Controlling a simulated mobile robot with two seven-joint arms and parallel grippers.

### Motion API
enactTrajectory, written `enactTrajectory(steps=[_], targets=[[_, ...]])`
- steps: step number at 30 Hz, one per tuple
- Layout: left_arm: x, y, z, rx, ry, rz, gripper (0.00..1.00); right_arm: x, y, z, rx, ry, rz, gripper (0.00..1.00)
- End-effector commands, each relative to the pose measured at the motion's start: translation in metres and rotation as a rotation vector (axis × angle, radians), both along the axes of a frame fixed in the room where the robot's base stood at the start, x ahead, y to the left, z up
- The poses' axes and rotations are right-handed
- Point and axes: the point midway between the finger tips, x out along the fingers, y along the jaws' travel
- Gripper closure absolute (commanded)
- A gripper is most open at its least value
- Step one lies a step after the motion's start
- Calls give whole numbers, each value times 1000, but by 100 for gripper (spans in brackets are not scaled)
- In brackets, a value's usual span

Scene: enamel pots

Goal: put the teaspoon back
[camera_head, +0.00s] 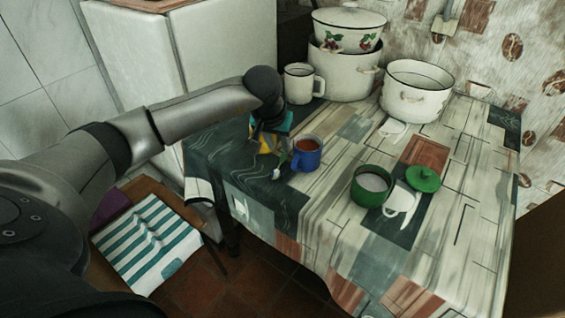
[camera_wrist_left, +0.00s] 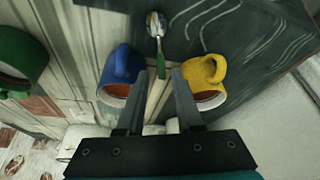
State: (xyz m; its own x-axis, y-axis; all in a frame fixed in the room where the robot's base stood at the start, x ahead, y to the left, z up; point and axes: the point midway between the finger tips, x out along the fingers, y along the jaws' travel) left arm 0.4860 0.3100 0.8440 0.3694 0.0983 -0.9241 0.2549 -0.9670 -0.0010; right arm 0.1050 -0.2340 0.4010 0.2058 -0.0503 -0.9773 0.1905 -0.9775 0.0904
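The teaspoon has a shiny metal bowl and a green handle. In the left wrist view the teaspoon (camera_wrist_left: 156,24) lies between a blue mug (camera_wrist_left: 117,75) and a yellow mug (camera_wrist_left: 203,72). In the head view the teaspoon (camera_head: 277,175) shows small beside the blue mug (camera_head: 307,160); the yellow mug (camera_head: 266,146) is partly hidden by my gripper. My left gripper (camera_wrist_left: 159,72) is open, with the handle's end between its fingertips and gaps on both sides. It also shows from behind in the head view (camera_head: 268,128). My right gripper is not in view.
A green pot (camera_head: 358,194) with white contents stands to the right, its green lid (camera_head: 424,180) beside it. A white mug (camera_head: 299,83), stacked pots (camera_head: 341,74) and a white pot (camera_head: 417,92) stand at the back. The table's front is largely clear.

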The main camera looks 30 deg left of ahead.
Motion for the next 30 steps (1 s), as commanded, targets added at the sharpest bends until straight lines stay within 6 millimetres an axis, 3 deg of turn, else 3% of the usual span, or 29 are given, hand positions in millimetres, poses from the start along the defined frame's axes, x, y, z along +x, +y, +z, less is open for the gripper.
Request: enactTrajectory(steps=[8,21,30], targets=[[5,1,-16,-1,0,0,65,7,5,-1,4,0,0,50],[17,5,-56,-1,0,1,65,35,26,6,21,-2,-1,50],[19,6,-60,-1,0,1,65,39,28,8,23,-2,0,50]])
